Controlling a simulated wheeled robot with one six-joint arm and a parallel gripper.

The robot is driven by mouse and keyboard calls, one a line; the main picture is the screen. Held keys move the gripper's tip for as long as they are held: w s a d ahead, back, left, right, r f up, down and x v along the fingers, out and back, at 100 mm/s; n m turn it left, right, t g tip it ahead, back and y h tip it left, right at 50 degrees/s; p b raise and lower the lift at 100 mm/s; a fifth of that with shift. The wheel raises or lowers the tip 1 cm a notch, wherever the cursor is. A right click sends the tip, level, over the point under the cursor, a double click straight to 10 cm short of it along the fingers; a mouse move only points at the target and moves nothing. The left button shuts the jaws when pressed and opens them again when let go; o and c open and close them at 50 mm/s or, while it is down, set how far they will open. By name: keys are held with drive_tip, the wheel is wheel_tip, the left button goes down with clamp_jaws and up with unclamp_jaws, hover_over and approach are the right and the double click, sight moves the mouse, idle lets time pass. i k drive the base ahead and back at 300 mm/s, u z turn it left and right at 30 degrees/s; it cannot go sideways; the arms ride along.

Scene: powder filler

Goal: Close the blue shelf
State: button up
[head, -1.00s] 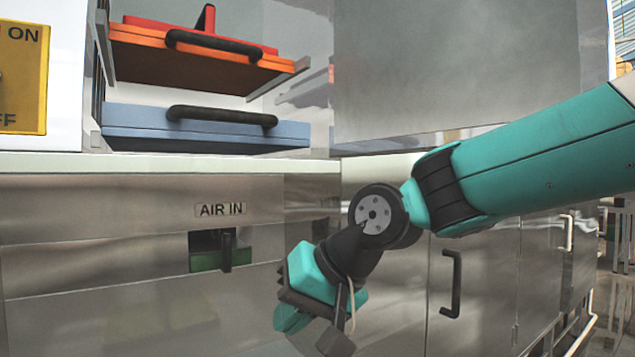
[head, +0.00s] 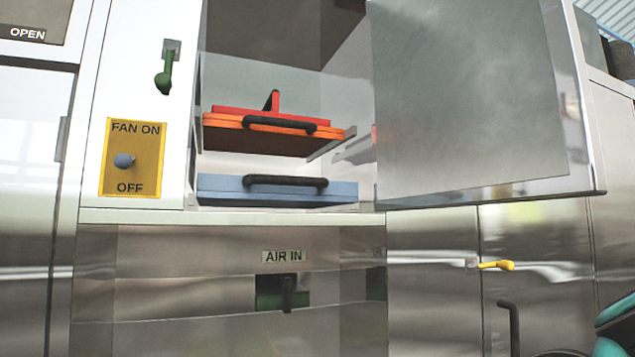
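The blue shelf (head: 225,188) is the low drawer-like tray in the open cabinet, with a black bar handle (head: 285,181) on its front. It sits just above the cabinet's bottom ledge; how far it is slid out is hard to tell. The orange shelf (head: 225,135) is above it, with its underside and a side rail showing and a red piece (head: 235,111) on top. My gripper is out of view; only bits of my teal and black arm show at the bottom right corner.
The cabinet's large door (head: 475,100) stands open to the right. A yellow fan switch panel (head: 110,160) and a green handle (head: 164,76) are on the left. Below are the AIR IN opening (head: 270,293) and a yellow latch (head: 493,265). The space before the shelves looks clear.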

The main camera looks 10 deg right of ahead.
sight(249, 190)
drive_tip(key=z, duration=0.3)
drive_tip(key=i, duration=0.65)
drive_tip(key=u, duration=1.75)
